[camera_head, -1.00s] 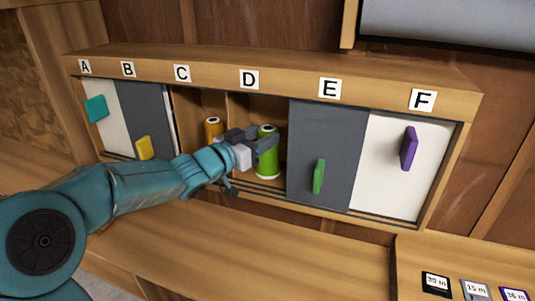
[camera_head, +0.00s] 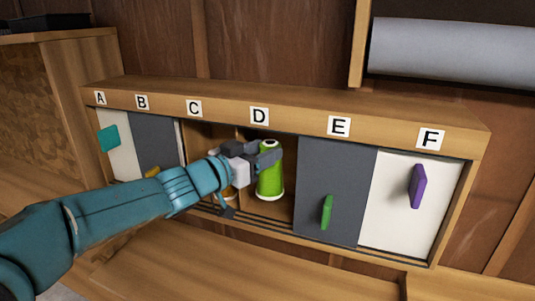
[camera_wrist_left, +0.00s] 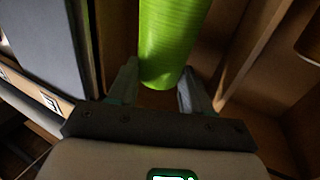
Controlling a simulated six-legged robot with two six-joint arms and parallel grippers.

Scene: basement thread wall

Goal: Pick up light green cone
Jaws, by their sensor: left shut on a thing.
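The light green cone (camera_head: 270,178) stands upright in the open compartment under the label D (camera_head: 260,116), with a pale band near its base. My left gripper (camera_head: 264,158) reaches in from the left and is shut on the cone's upper part. The cone appears raised off the compartment floor. In the left wrist view the cone (camera_wrist_left: 170,40) lies between the two fingers, one on each side. My right gripper is not in view.
Compartment C, left of D, is open; my gripper covers most of the orange thing in it. A grey door (camera_head: 337,190) with a green handle closes E, a white door (camera_head: 400,215) with a purple handle closes F. A wooden counter (camera_head: 250,265) lies below.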

